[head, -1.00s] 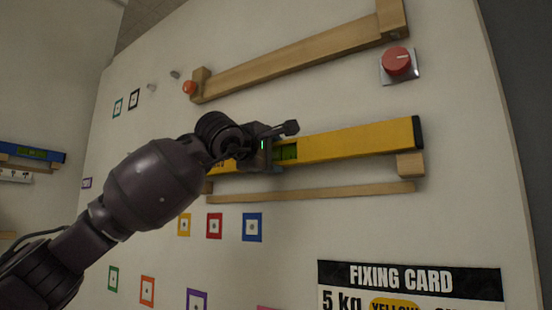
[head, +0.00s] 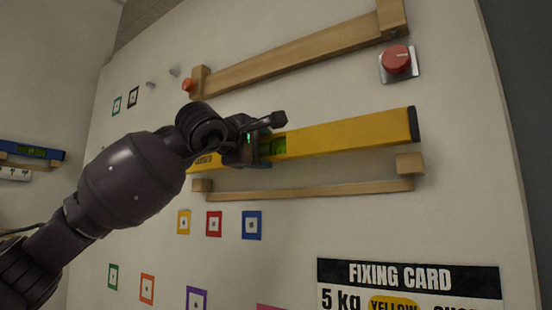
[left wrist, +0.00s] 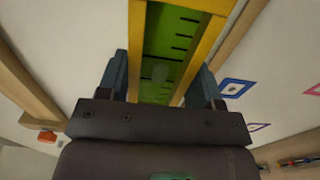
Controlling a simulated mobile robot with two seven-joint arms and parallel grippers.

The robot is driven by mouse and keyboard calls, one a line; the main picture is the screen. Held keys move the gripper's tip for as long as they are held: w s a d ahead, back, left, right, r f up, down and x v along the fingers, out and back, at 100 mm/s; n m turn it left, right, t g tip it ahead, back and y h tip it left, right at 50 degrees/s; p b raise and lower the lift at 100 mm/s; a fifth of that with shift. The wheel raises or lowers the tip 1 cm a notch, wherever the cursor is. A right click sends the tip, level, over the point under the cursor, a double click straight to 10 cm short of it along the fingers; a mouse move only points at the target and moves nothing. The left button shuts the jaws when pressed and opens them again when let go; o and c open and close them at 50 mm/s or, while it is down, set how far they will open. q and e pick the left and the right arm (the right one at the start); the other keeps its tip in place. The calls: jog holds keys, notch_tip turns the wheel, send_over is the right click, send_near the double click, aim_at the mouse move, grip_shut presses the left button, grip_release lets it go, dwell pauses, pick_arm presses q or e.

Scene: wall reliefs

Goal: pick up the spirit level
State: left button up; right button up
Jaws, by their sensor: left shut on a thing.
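The yellow spirit level (head: 345,134) has a black end cap and a green vial. In the head view it is held above the lower wooden rack (head: 310,190), with a gap between it and the rack's end blocks. My left gripper (head: 262,150) is shut on the level near its middle, around the green vial. In the left wrist view the two blue fingers (left wrist: 160,82) are on either side of the level (left wrist: 205,42), with the green vial between them. The gripper hides part of the level. My right gripper is not in view.
An upper wooden rail (head: 300,60) runs above the level. A red knob (head: 397,60) is at the upper right. Several coloured square markers (head: 252,225) and a fixing card (head: 410,285) are on the board below. A blue level (head: 30,150) hangs at the far left.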

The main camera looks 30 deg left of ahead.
pick_arm(q)
jog(key=s+a, duration=0.1)
jog(key=s, duration=1)
jog(key=shift+a, duration=0.3)
dwell(0.9)
